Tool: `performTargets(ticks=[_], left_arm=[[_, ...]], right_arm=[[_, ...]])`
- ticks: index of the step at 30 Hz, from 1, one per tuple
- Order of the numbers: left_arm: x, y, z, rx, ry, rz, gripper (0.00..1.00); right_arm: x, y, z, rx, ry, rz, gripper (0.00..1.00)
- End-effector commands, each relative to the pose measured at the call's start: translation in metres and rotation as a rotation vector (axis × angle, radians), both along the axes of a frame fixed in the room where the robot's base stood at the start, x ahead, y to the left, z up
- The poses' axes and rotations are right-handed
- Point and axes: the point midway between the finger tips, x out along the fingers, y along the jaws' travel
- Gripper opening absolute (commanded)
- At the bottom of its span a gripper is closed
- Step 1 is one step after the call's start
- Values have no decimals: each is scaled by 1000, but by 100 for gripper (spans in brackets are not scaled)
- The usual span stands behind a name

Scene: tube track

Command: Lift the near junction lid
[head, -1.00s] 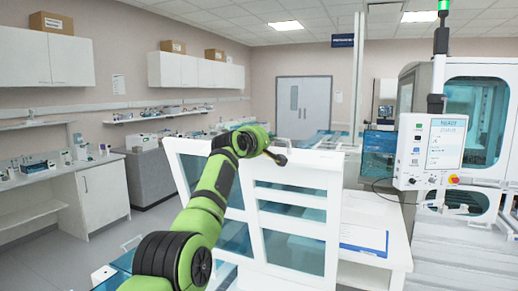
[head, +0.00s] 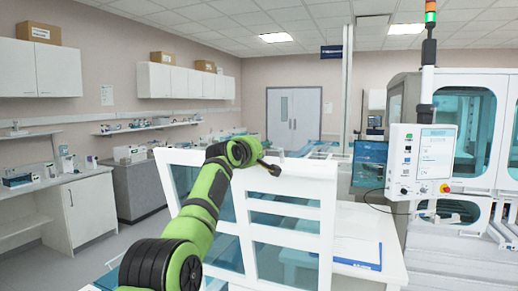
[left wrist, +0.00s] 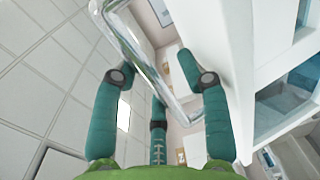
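The junction lid (head: 245,212) is a white frame with blue-tinted panes. It stands steeply tilted up in front of me in the head view. My green left arm reaches across it, and my left gripper (head: 271,168) is at its upper edge, pointing right. In the left wrist view, a shiny metal handle loop (left wrist: 145,62) runs between the spread teal fingers of the left gripper (left wrist: 157,68). The fingers look apart, and I see no clear grip on the handle. The white lid edge (left wrist: 232,40) is just right of the fingers. My right gripper is out of view.
A white table (head: 385,268) with a blue-edged sheet (head: 357,254) stands right of the lid. A white machine with a control panel (head: 420,158) is farther right. White counters (head: 88,205) line the left wall, with open floor before them.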

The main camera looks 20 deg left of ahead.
Motion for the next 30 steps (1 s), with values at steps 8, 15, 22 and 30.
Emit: performTargets(ticks=[8, 15, 22, 30], left_arm=[[-1, 0, 1, 0, -1, -1, 45], [-8, 1, 3, 1, -5, 0, 45], [-24, 1, 3, 1, -5, -1, 45], [-51, 1, 6, 0, -5, 0, 45]], right_arm=[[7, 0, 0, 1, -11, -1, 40], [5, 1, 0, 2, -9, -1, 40], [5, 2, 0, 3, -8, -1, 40], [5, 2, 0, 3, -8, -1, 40]])
